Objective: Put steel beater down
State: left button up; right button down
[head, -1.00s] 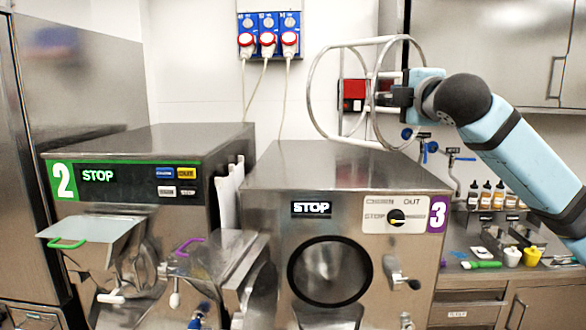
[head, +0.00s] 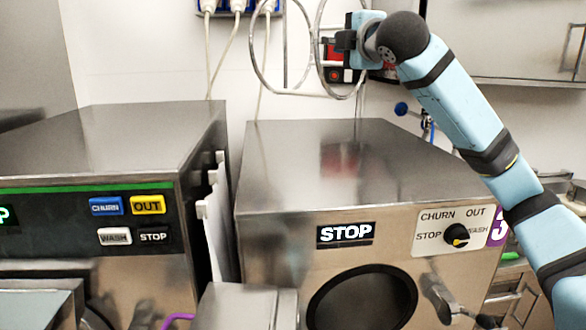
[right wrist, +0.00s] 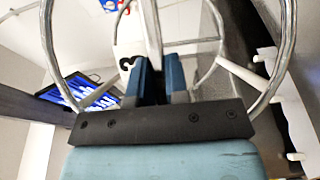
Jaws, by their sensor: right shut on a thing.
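The steel beater (head: 326,88) is a frame of bent metal loops, held up in the air above the back of machine 3. My right gripper (head: 345,42) is shut on it at its right side. In the right wrist view the beater's loops (right wrist: 285,45) spread to both sides of the gripper's blue fingers (right wrist: 160,80), which close around a bar of it. The top of the beater is cut off by the head view's upper edge. My left gripper is not in view.
Machine 3 (head: 300,200) has a bare flat steel top under the beater. Machine 2 (head: 110,150) stands to its left, also with a clear top, with a narrow gap between them. Plugs and cables (head: 225,50) hang on the wall behind.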

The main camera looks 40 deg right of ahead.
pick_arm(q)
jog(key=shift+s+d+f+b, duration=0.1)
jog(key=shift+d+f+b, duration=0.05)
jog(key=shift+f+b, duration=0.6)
pick_arm(e)
notch_tip(320, 180, down, 20)
jog(key=shift+s+r, duration=0.25)
jog(key=shift+s, duration=0.05)
jog(key=shift+f, duration=0.15)
jog(key=c, duration=1.1)
grip_release()
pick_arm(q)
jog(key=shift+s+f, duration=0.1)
